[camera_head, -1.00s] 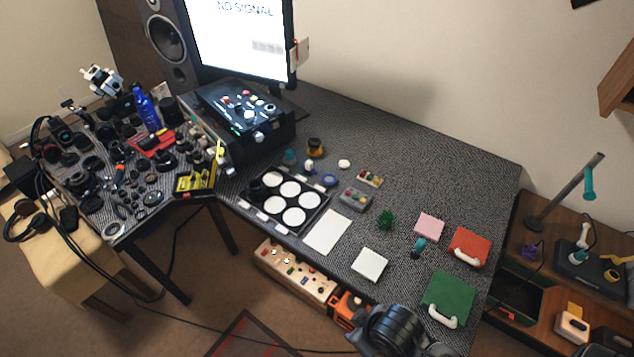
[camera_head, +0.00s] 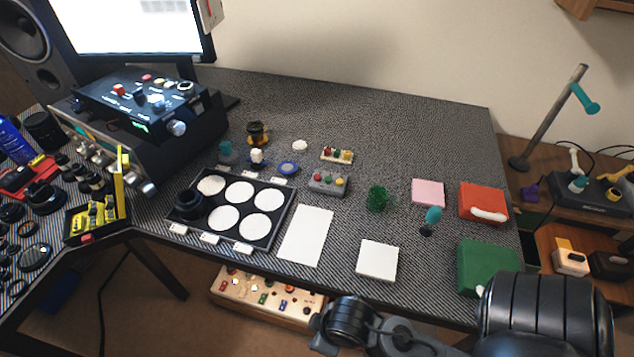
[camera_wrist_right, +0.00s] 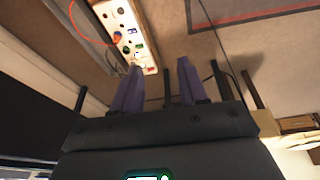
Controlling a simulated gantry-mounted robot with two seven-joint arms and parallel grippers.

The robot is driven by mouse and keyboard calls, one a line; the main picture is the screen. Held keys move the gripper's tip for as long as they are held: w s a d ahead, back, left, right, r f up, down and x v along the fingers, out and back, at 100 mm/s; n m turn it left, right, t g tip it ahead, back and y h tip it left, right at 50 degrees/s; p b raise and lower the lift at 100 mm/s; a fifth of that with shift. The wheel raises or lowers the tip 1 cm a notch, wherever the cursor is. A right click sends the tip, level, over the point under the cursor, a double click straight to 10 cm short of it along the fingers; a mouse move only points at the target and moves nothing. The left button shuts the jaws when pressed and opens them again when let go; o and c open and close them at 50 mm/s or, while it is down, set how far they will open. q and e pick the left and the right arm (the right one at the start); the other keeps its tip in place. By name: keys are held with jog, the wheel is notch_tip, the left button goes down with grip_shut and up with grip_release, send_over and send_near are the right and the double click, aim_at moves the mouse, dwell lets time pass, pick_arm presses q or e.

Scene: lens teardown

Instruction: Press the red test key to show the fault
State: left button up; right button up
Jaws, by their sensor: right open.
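I cannot tell which red one is the test key. The monitor (camera_head: 130,30) is lit, its text cut off at the top. My right arm (camera_head: 545,312) enters at the lower right of the head view, in front of the table. My right gripper (camera_wrist_right: 160,75) shows open and empty in the wrist view, over the floor. My left gripper is out of view.
A black tray with white discs (camera_head: 232,204), a white sheet (camera_head: 306,235) and a white square (camera_head: 377,260) lie in front of the grey box. A green sponge-like ball (camera_head: 377,199) stands right of it. A power strip (camera_head: 265,295) is below the table edge.

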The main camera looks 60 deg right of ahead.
jog(key=shift+w+r, duration=0.3)
jog(key=shift+w, duration=0.2)
jog(key=shift+c, duration=0.3)
jog(key=shift+d, duration=0.1)
grip_shut()
dwell(1.1)
